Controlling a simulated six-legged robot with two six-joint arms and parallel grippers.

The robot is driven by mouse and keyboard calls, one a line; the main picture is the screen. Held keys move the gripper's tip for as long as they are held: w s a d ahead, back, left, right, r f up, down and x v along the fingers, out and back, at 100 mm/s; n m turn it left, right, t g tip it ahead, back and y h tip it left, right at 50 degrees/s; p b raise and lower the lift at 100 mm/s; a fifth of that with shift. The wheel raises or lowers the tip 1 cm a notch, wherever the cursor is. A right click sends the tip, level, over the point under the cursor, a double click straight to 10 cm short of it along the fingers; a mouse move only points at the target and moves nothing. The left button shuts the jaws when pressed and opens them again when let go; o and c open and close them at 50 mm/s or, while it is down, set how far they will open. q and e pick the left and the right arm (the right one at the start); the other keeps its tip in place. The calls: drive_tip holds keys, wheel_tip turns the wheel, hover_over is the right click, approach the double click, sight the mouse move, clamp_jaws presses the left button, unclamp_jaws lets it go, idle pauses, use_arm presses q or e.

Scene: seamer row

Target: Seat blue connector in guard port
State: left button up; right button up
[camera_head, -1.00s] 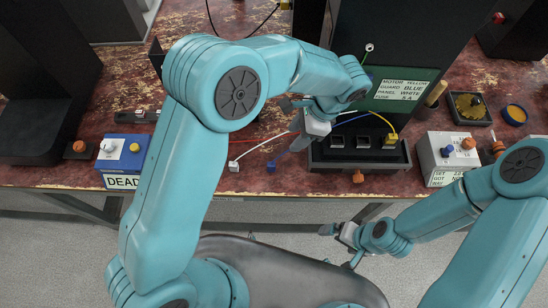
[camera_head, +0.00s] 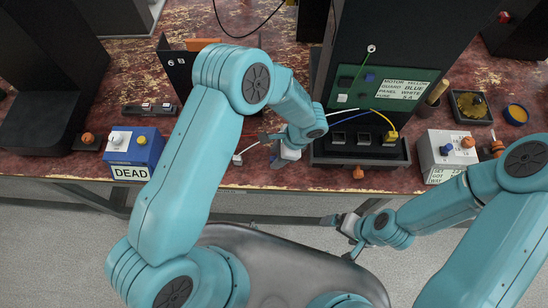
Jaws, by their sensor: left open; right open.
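The port block (camera_head: 320,158) sits at the front of the dark cabinet, with a row of square ports. A yellow connector (camera_head: 391,137) is at the right port. The middle port (camera_head: 364,139) and left port (camera_head: 338,139) look empty. That gripper is open, low over the table's front edge, left of the port block. The blue connector is not visible; the gripper likely hides it. My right gripper (camera_head: 333,221) is open and empty, in front of the table edge.
A white connector (camera_head: 237,160) lies at the table's front edge, left of my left gripper. A label (camera_head: 405,88) reads guard blue. A blue box marked DEAD (camera_head: 133,152) stands left, a grey box (camera_head: 446,154) right. An orange knob (camera_head: 358,172) projects below the block.

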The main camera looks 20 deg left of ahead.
use_arm(q)
drive_tip(key=shift+s+a+f, duration=0.15)
drive_tip(key=shift+a+f, duration=0.05)
drive_tip(key=shift+f, duration=0.25)
drive_tip(key=shift+c, duration=0.3)
clamp_jaws()
drive_tip(key=shift+r, duration=0.1)
